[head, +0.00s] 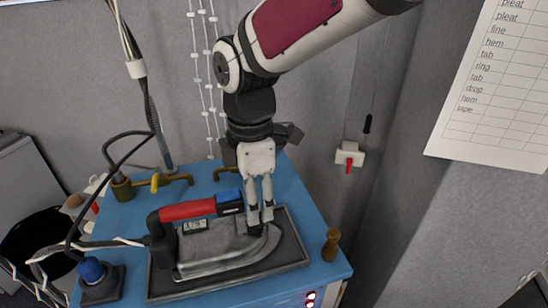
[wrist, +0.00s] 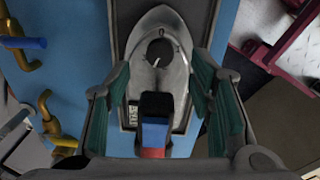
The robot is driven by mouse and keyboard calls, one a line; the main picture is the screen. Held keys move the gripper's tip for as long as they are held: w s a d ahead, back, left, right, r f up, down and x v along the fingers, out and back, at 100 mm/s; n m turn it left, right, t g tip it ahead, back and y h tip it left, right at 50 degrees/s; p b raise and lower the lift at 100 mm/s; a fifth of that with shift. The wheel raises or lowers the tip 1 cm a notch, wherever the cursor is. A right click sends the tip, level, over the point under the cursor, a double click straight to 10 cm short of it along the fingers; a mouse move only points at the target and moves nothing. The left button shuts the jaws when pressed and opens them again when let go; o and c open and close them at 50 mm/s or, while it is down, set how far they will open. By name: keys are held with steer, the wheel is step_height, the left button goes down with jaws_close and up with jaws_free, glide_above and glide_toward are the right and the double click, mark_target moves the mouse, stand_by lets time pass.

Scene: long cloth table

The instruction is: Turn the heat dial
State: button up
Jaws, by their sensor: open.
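A grey clothes iron (head: 215,255) with a red handle and a blue block at the handle's front end lies in a dark tray (head: 292,262) on the blue table. In the wrist view the iron (wrist: 160,22) points away from me. Its round dark dial (wrist: 158,50), with a small light mark, lies on the body ahead of the handle. My gripper (head: 261,228) points down over the front of the iron. In the wrist view my gripper's fingers (wrist: 160,78) stand apart on both sides of the iron, with nothing clearly held. The dial is hidden in the head view.
A brass peg (head: 331,245) stands at the table's right edge. A blue-capped post (head: 91,270) is at the left front. Brass fittings (head: 160,183) line the back. Cables hang on the left. The table's right front is mostly clear.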

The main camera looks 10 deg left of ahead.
steer(key=shift+a+f, duration=0.1)
steer(key=shift+f, duration=2.6)
steer(key=shift+c, duration=0.6)
jaws_close()
